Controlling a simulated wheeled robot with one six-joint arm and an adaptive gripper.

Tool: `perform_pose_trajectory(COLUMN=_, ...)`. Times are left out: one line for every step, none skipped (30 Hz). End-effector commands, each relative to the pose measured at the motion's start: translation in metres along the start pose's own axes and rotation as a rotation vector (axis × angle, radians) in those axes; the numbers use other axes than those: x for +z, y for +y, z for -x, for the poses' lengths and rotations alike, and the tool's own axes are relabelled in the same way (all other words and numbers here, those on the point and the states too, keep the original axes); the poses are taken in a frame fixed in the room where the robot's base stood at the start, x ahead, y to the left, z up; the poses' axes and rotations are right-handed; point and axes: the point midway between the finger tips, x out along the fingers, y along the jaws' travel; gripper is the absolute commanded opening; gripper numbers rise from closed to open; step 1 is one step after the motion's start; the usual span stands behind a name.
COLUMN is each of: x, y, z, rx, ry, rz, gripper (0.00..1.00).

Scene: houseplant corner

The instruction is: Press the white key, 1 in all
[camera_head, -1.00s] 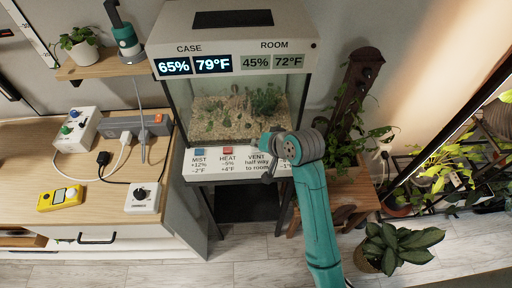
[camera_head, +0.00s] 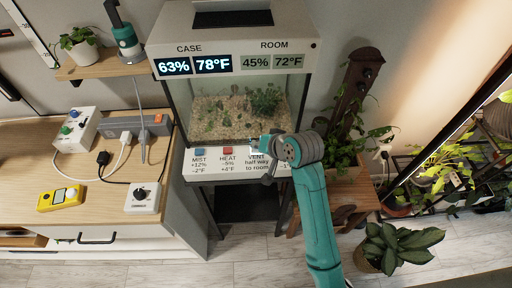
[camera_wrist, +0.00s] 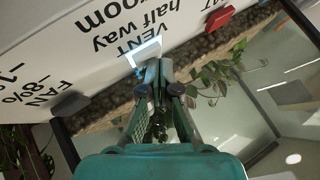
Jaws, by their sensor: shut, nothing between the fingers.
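The white key (camera_wrist: 143,52) is beside the VENT label in the wrist view, its edge glowing pale blue. In the head view my gripper hides most or all of it. My gripper (camera_wrist: 156,68) is shut and empty, with its fingertips right at the key's lower edge in the wrist view. I cannot tell how far the key is pushed in. In the head view my gripper (camera_head: 262,146) is over the VENT part of the case's front panel (camera_head: 212,167). The case display (camera_head: 193,65) reads 63% and 78°F.
The red HEAT key (camera_wrist: 220,18) and the dark grey FAN key (camera_wrist: 70,103) lie on either side of the white key. The blue MIST key (camera_head: 199,151) is farther left. The glass tank (camera_head: 235,110) rises behind the panel.

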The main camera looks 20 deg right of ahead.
Motion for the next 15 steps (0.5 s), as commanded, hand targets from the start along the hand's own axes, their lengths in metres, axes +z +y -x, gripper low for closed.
perform_pose_trajectory(x=0.0004, y=0.0002, z=-0.0002, rx=0.001, ry=-0.001, rz=0.0, gripper=0.0)
perform_pose_trajectory(x=0.0004, y=0.0002, z=-0.0002, rx=0.001, ry=-0.001, rz=0.0, gripper=0.0)
perform_pose_trajectory(x=0.0004, y=0.0002, z=-0.0002, rx=0.001, ry=-0.001, rz=0.0, gripper=0.0)
perform_pose_trajectory(x=0.0003, y=0.0001, z=-0.0002, rx=0.001, ry=-0.001, rz=0.0, gripper=0.0)
perform_pose_trajectory(x=0.0002, y=0.0, z=0.0, rx=0.001, ry=-0.001, rz=0.0, gripper=0.0)
perform_pose_trajectory(x=-0.0001, y=-0.0003, z=0.0004, rx=0.0, ry=-0.001, rz=0.0, gripper=0.0)
perform_pose_trajectory(x=-0.0005, y=-0.0006, z=0.0008, rx=0.0, ry=-0.001, rz=0.0, gripper=0.0)
perform_pose_trajectory(x=-0.0009, y=-0.001, z=0.0013, rx=0.0, ry=-0.001, rz=0.0, gripper=0.0)
perform_pose_trajectory(x=-0.0017, y=-0.0018, z=0.0023, rx=0.0, ry=-0.001, rz=0.0, gripper=0.0)
perform_pose_trajectory(x=-0.0024, y=-0.0024, z=0.0031, rx=0.0, ry=-0.001, rz=0.0, gripper=0.0)
perform_pose_trajectory(x=-0.0032, y=-0.0032, z=0.0041, rx=0.0, ry=-0.001, rz=0.0, gripper=0.0)
perform_pose_trajectory(x=-0.0043, y=-0.0043, z=0.0055, rx=0.0, ry=0.0, rz=0.0, gripper=0.0)
perform_pose_trajectory(x=-0.0053, y=-0.0052, z=0.0066, rx=0.0, ry=0.0, rz=0.0, gripper=0.0)
perform_pose_trajectory(x=-0.0061, y=-0.006, z=0.0078, rx=0.0, ry=0.001, rz=0.0, gripper=0.0)
perform_pose_trajectory(x=-0.0071, y=-0.007, z=0.0092, rx=0.0, ry=0.001, rz=0.0, gripper=0.0)
